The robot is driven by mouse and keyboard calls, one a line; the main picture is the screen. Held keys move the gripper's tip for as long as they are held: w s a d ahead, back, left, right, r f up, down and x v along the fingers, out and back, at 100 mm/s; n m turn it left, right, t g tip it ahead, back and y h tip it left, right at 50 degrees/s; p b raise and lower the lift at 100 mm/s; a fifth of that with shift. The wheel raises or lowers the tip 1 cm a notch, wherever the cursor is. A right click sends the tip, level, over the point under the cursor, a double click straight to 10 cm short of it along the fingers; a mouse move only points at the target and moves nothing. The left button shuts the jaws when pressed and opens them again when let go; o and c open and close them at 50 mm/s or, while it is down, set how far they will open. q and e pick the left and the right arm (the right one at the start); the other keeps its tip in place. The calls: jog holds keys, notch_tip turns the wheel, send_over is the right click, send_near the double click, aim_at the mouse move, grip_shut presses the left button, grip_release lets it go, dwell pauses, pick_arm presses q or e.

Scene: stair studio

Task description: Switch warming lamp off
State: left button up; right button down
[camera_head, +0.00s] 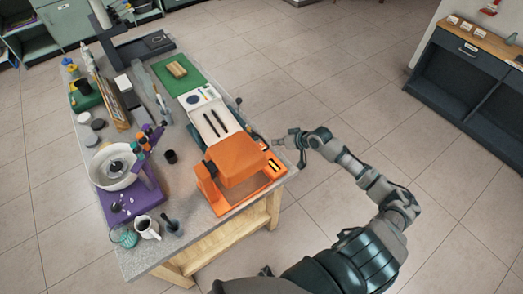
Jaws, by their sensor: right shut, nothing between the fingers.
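An orange device (235,157), which looks like the warming lamp, stands at the near right corner of the grey worktable (200,222). It has a boxy orange hood over an orange base. A small black and yellow panel (274,166) sits at the base's right edge; its switch position is too small to read. My right gripper (280,142) is shut and empty at the table's right edge, just above this panel in the picture and close to the lamp. I cannot tell whether it touches anything. My left gripper is not in view.
A white tray (214,122) with two dark sticks lies behind the lamp, and a green mat (179,73) lies farther back. A white bowl on a purple base (116,165), a mug (147,228) and a glass (124,236) stand left. The floor right of the table is clear before a dark shelf (470,75).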

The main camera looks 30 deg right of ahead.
jog(key=x, duration=0.7)
jog(key=shift+w+f, duration=0.1)
jog(key=shift+w, duration=0.15)
notch_tip(320, 180, down, 4)
jog(key=shift+w+a+r+p, duration=0.1)
jog(key=shift+w+r+p, duration=0.1)
jog(key=shift+p, duration=0.1)
jog(key=shift+a+f, duration=0.4)
jog(key=shift+a, duration=0.55)
jog(key=shift+s+a+f, duration=0.1)
jog(key=shift+f, duration=0.05)
jog(key=shift+d+f, duration=0.15)
jog(key=shift+d, duration=0.5)
jog(key=shift+d+r, duration=0.2)
jog(key=shift+d, duration=0.1)
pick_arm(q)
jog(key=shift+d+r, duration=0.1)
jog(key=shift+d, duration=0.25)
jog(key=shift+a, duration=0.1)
pick_arm(e)
jog(key=shift+r, duration=0.1)
